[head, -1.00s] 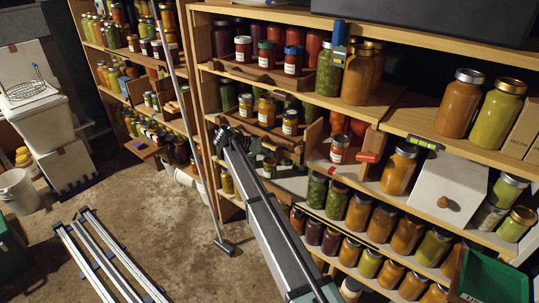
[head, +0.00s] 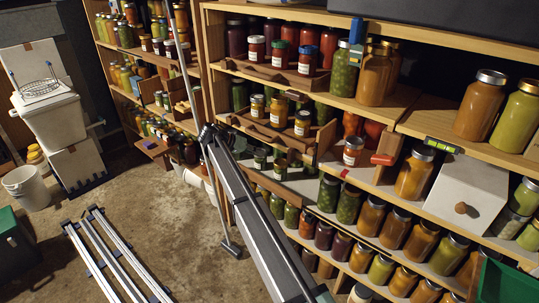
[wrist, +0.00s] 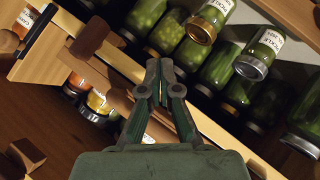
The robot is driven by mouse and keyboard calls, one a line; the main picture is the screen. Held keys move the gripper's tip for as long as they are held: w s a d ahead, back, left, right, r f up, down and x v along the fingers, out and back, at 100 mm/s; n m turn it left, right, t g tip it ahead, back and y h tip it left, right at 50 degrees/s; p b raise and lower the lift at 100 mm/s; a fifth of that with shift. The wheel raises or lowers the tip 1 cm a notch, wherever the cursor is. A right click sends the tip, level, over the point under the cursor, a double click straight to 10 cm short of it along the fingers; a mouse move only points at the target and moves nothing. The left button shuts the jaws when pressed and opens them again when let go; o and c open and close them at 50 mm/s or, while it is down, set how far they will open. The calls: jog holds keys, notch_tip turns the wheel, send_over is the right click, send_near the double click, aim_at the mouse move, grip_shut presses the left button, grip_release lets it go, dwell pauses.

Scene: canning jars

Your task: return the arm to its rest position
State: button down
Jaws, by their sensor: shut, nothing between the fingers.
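My gripper (wrist: 160,68) shows in the wrist view, its two fingers closed together with nothing between them. Beyond the fingertips are a pale wooden shelf edge and green jars (wrist: 214,20), some with labels. I cannot tell the gap between the fingers and the shelf. In the head view my long grey arm (head: 255,225) slants from the bottom edge up to a dark joint at upper left, in front of the shelving. My gripper cannot be made out clearly there.
Shelves (head: 480,150) crowded with jars stand close beyond the arm. Metal rails (head: 105,255) lie on the floor at left.

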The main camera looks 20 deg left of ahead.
jog(key=s+f+n+g+y, duration=0.1)
jog(key=s+f+n+y, duration=0.1)
jog(key=s+f+n, duration=0.35)
jog(key=s+d+f+g+y, duration=0.1)
jog(key=s+d+f+g, duration=0.1)
jog(key=s+d+f, duration=0.65)
jog(key=s+d+f+g+y, duration=0.15)
jog(key=s+d+f, duration=0.25)
jog(key=d+f, duration=0.8)
jog(key=s+d+f+g, duration=0.3)
jog(key=s+d+f, duration=0.4)
jog(key=d, duration=0.5)
jog(key=s+d+f+g+y+p, duration=0.1)
jog(key=s+d+f, duration=0.3)
jog(key=s+d, duration=0.4)
jog(key=s+d+f+g+y, duration=0.1)
jog(key=s+d+f+g, duration=0.15)
jog(key=s+d, duration=0.45)
jog(key=s+d+m+g, duration=0.1)
jog(key=s+d, duration=0.3)
jog(key=s, duration=0.3)
jog(key=s+d+f+m+g+y, duration=0.1)
jog(key=s+d+m, duration=0.1)
jog(key=s, duration=0.5)
jog(key=s+d+m+g+y+p, duration=0.1)
jog(key=s+d+m, duration=0.1)
jog(key=s+d, duration=0.3)
jog(key=s, duration=0.3)
jog(key=shift+d+f, duration=0.3)
